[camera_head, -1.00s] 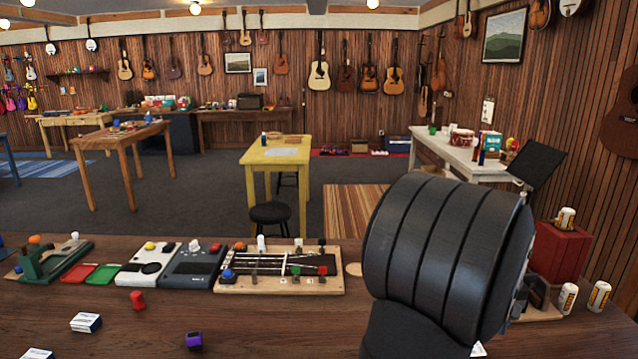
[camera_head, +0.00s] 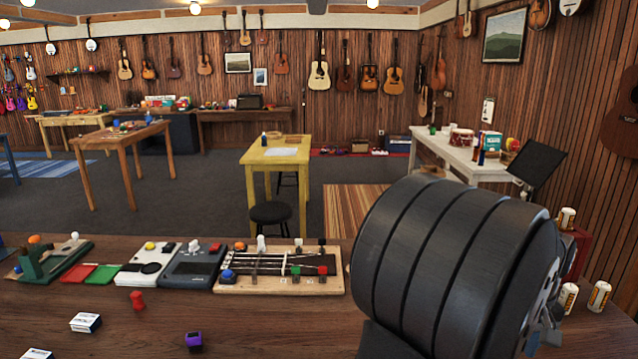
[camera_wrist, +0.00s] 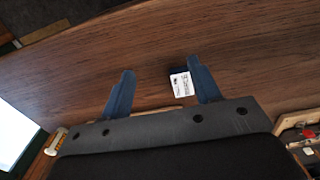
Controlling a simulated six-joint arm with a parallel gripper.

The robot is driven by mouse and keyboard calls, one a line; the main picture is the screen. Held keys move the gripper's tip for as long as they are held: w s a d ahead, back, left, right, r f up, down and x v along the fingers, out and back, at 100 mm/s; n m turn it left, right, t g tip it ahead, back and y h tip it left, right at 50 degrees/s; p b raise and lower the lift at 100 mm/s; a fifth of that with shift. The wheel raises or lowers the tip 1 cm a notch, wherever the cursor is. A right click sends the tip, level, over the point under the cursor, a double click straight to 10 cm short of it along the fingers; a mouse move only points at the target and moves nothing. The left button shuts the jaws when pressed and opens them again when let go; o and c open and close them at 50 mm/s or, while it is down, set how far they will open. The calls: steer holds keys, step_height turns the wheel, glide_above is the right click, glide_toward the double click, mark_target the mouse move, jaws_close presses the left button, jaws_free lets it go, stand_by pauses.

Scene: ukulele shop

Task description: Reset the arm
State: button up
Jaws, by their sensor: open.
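My gripper (camera_wrist: 163,92) shows in the wrist view with its two blue fingers wide apart, open and empty. It is above the wooden bench (camera_wrist: 90,65). A small white and blue box (camera_wrist: 181,85) lies on the bench beside the right finger, partly hidden by it; I cannot tell the height between them. In the head view my large dark ribbed arm link (camera_head: 445,265) fills the lower right, and the gripper itself is out of sight there.
Cans (camera_head: 599,296) and a red box (camera_head: 581,245) stand at right.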

steer(key=s+d+r, duration=0.2)
steer(key=s+r, duration=0.1)
steer(key=s, duration=0.2)
steer(key=w+a+n, duration=0.5)
steer(key=w+a, duration=1)
steer(key=w, duration=0.2)
steer(key=w+a+n, duration=0.2)
steer(key=w+a, duration=0.2)
steer(key=a, duration=0.7)
steer(key=w+a+n, duration=0.2)
steer(key=w+a, duration=0.2)
steer(key=a, duration=0.6)
steer(key=shift+w+a, duration=0.15)
steer(key=shift+a, duration=0.2)
steer(key=shift+o, duration=0.5)
steer(key=shift+f, duration=0.1)
